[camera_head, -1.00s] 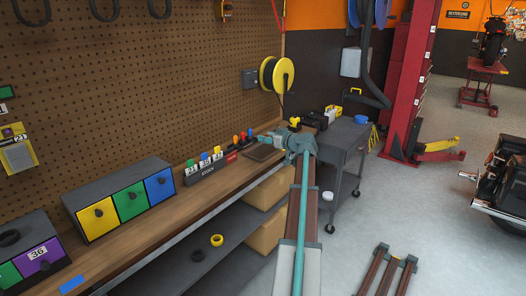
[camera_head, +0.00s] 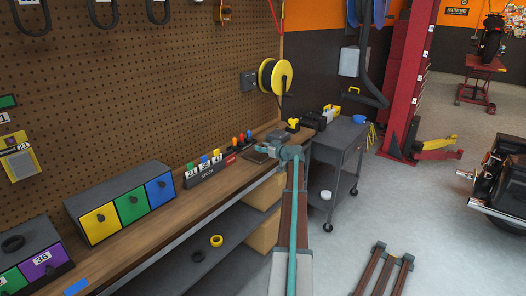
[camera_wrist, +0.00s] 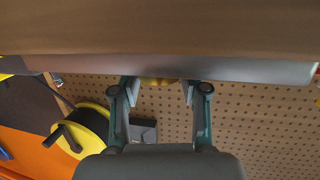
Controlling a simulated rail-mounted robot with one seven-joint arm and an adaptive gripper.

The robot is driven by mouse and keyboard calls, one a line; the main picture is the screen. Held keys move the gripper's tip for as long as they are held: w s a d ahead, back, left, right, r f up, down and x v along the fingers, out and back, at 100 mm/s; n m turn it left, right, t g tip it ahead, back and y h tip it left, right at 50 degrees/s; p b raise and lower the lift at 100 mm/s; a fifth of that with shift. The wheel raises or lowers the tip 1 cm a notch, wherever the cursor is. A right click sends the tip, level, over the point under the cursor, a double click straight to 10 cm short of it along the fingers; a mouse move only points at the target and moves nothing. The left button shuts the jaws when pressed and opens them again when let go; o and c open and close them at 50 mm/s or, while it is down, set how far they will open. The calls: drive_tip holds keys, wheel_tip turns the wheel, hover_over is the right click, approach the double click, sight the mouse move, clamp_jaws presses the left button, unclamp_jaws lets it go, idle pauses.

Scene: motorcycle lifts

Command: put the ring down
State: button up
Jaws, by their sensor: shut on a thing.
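My gripper (camera_wrist: 164,92) has its two fingers apart in the wrist view, with a small strip of a yellow thing between their tips. That is probably the ring (camera_wrist: 160,82); most of it is hidden, so I cannot tell its full shape. In the head view my gripper (camera_head: 266,146) is near the far end of the workbench (camera_head: 165,222), close to a dark flat pad (camera_head: 253,156). I cannot make out the held ring there, nor whether it touches the bench.
A stock rack (camera_head: 207,172) with coloured pieces stands left of my gripper. A yellow ring (camera_head: 216,240) and a black ring (camera_head: 198,255) lie on the lower shelf (camera_head: 180,268). Another black ring (camera_head: 12,244) is on a drawer box. A grey trolley (camera_head: 342,155) stands right.

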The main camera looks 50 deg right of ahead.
drive_tip(key=shift+f+b, duration=0.3)
drive_tip(key=shift+f, duration=0.65)
drive_tip(key=shift+f+b, duration=0.3)
drive_tip(key=shift+b, duration=0.4)
drive_tip(key=o, duration=1.2)
drive_tip(key=shift+r, duration=0.1)
drive_tip(key=p, duration=0.3)
drive_tip(key=shift+r, duration=0.25)
drive_tip(key=b+v, duration=0.1)
drive_tip(key=v, duration=0.3)
drive_tip(key=b+v, duration=0.2)
drive_tip(key=v, duration=0.3)
drive_tip(key=shift+s+a, duration=0.1)
drive_tip(key=shift+a, duration=0.15)
drive_tip(key=shift+o, duration=0.5)
drive_tip(key=shift+b+v, duration=0.35)
drive_tip(key=shift+v, duration=0.45)
